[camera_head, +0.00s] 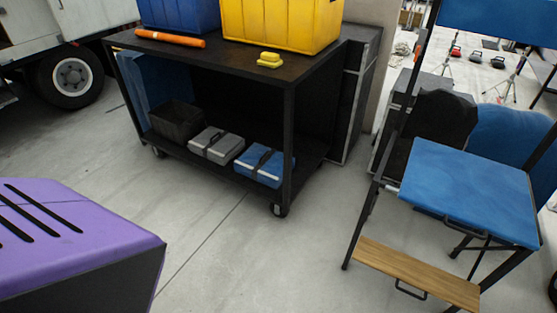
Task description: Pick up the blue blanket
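I cannot tell for sure which blue thing is the blue blanket. A blue sheet-like thing (160,82) stands or hangs upright inside the left end of the black cart (200,51), partly hidden by the cart's frame. A rounded blue shape (512,140) shows at the right, behind a tall folding chair, beside a black rounded shape. The chair has a flat blue seat (470,190) and a blue back (500,20). Neither of my grippers is in view.
The cart top holds a blue crate (178,14), a yellow crate (280,25), an orange tube (170,38) and a small yellow item (270,60). Its lower shelf holds a black crate (176,118) and grey and blue cases. Floor between cart and chair is clear.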

